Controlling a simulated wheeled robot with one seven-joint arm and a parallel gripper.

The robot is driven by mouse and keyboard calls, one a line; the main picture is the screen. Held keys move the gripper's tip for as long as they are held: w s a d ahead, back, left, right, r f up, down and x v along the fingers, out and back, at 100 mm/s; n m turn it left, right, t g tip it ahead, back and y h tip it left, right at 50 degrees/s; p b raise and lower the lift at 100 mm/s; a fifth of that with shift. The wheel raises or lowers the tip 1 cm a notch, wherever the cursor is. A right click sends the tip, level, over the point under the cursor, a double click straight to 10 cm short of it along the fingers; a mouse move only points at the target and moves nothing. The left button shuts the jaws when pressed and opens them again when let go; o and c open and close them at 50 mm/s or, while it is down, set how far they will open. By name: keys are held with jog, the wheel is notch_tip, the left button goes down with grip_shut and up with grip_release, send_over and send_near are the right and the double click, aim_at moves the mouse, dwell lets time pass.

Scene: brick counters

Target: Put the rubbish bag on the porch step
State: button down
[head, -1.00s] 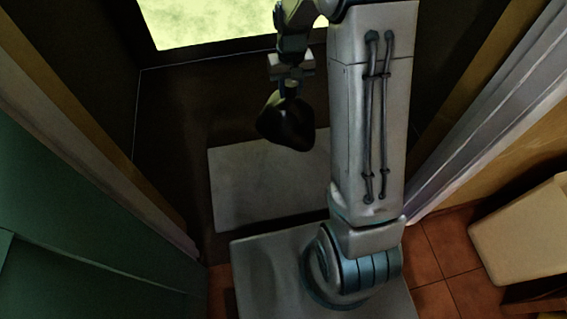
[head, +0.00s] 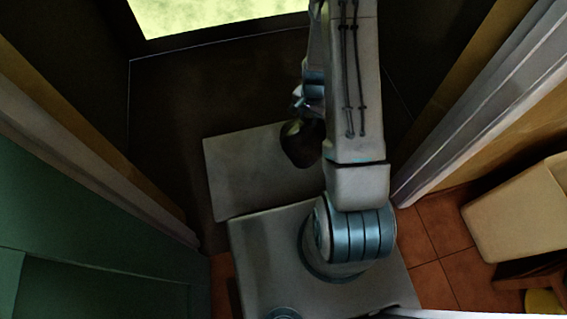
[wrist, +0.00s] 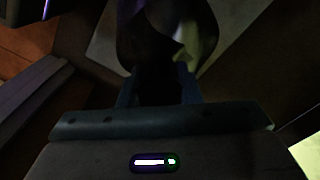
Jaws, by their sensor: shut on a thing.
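The dark rubbish bag (head: 299,146) hangs beneath my gripper in the head view, in front of a pale grey slab (head: 245,180). I cannot tell whether the bag touches the slab. In the wrist view the bag (wrist: 150,35) is at the top centre, very dark. My gripper (wrist: 158,88) is shut on the bag's upper part. In the head view my arm hides most of the gripper. The dark floor beyond the doorway, likely the porch step (head: 170,100), lies around and behind the slab.
A teal door or panel (head: 80,260) stands at the left, and a white door frame (head: 470,105) at the right. A cream bin-like box (head: 520,210) stands on terracotta tiles (head: 440,250) at the right. Bright grass (head: 200,15) shows beyond the dark floor.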

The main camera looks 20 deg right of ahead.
jog(key=shift+s+d+f+m, duration=0.15)
jog(key=shift+s+f+m, duration=0.25)
jog(key=shift+f, duration=0.2)
jog(key=a+f+b, duration=0.5)
jog(key=a+f, duration=0.6)
jog(key=shift+a+b, duration=0.2)
jog(key=shift+b, duration=0.15)
jog(key=shift+f, duration=0.1)
jog(key=c, duration=1)
grip_release()
jog(key=shift+c, duration=0.2)
